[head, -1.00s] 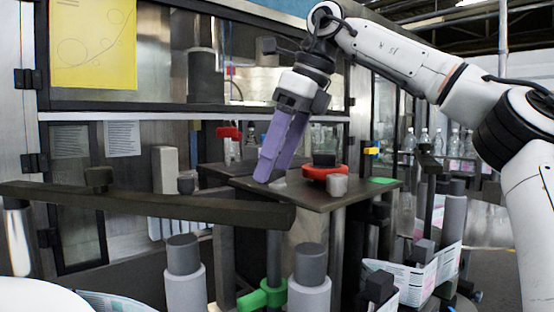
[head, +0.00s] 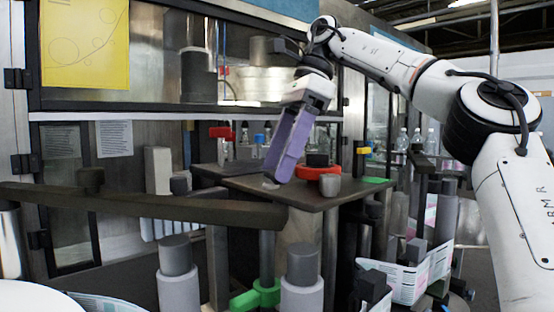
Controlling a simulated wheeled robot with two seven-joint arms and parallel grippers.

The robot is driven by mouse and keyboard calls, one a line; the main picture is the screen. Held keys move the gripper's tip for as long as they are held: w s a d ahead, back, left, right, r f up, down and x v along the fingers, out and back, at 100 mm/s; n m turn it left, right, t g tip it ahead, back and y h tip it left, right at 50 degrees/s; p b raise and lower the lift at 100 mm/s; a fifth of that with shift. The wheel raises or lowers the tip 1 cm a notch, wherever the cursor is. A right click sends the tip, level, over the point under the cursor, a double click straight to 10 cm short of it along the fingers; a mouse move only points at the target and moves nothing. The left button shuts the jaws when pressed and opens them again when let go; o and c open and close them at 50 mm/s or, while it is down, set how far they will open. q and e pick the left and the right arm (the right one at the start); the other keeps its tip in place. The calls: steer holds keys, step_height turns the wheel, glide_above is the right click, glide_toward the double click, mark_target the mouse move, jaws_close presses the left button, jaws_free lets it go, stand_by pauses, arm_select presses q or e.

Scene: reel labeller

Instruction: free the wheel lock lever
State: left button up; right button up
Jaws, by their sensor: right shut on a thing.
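My right gripper (head: 281,172) reaches down from above with its long purple fingers slanting to the left. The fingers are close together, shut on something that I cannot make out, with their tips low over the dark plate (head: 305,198). A small pale piece (head: 270,185) shows beside the tips. I cannot tell for certain which part is the wheel lock lever. On the plate, to the right of the fingers, sits a red part (head: 307,173) with a dark round top. A grey cylinder (head: 330,186) stands in front of it. My left gripper is not in view.
A long dark bar (head: 130,205) crosses the left foreground. Grey rollers with dark caps (head: 176,272) stand in front, with a green clamp (head: 258,294) between two of them. Label-covered webs (head: 410,275) stand at right. A glazed cabinet with a yellow sheet (head: 84,42) stands behind.

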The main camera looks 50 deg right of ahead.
steer(key=shift+d+n, duration=0.1)
steer(key=shift+n, duration=0.5)
steer(key=o, duration=1.5)
